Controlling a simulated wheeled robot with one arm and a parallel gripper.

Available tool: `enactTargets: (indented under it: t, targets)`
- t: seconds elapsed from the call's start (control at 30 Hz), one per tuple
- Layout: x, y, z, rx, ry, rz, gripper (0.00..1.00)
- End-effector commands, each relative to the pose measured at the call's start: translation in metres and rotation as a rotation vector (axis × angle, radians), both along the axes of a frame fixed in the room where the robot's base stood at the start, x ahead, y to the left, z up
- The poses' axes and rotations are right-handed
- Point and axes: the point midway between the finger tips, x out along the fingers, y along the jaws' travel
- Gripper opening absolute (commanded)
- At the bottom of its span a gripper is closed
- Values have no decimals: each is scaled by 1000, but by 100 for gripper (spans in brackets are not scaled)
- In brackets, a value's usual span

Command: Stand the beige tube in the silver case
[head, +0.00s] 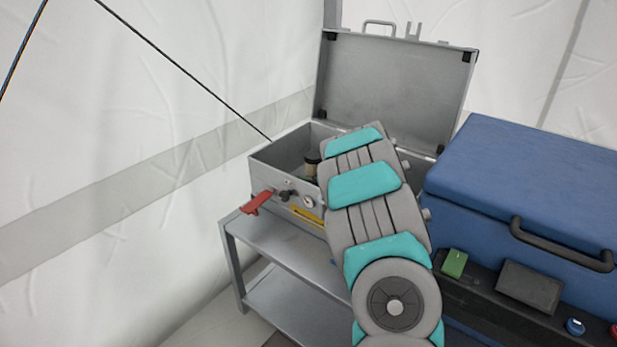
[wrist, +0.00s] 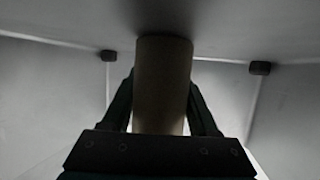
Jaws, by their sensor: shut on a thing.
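The silver case (head: 281,153) stands open on a grey shelf unit, its lid raised at the back. The beige tube (wrist: 162,85) is between the two dark fingers of my gripper (wrist: 162,105), which is shut on it. In the wrist view the tube's far end is close to a dark grey surface; I cannot tell if it touches. In the head view a small part of the tube (head: 311,168), with a dark top, shows inside the case's open box, near upright. My arm hides most of the gripper and the right part of the case's interior.
A red handle (head: 257,202) sticks out at the case's front left. The grey shelf unit (head: 285,247) has a narrow bare strip in front of the case. A blue box (head: 540,185) with a black handle stands close on the right. White tent fabric is behind.

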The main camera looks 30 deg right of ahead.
Motion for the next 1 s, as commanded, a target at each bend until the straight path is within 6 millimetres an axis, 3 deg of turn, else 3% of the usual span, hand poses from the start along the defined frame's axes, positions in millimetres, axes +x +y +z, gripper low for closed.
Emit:
enactTargets:
  t: [0.2,0.23,0.47,0.83,1.0]
  targets:
    - [0,0,-2,0,0,0,0]
    - [0,0,-2,0,0,0,62]
    - [0,0,-2,-1,0,0,88]
    - [0,0,2,-1,0,-1,90]
    - [-15,-3,7,-2,1,-5,90]
